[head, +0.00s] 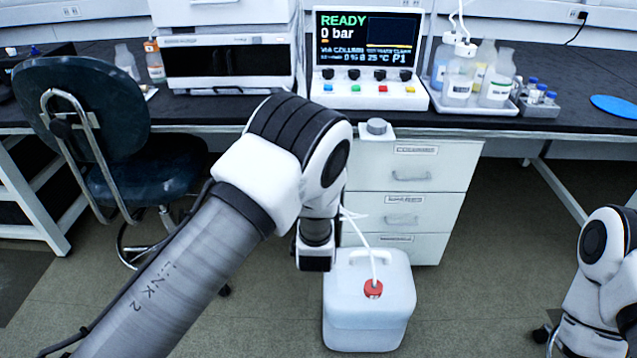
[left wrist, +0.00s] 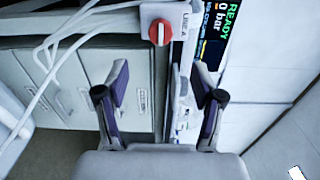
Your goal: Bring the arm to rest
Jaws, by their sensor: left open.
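My left arm reaches in from the left in the head view and bends downward in front of the drawers. The wrist (head: 316,245) hangs above and left of a white jerrycan, and the fingers are not clearly visible there. In the left wrist view my left gripper (left wrist: 160,88) is open, with nothing between its two fingers. Beyond the fingertips is a white valve box with a red knob (left wrist: 159,32), beside a "LINE A" label. My right arm (head: 605,265) shows at the right edge of the head view; its gripper is outside the picture.
The instrument (head: 368,60) on the bench reads READY, 0 bar. A grey knob (head: 376,127) sits at the bench edge above the drawers (head: 420,190). The jerrycan (head: 368,325) with a red cap and tubes stands on the floor. A chair (head: 85,95) is at left.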

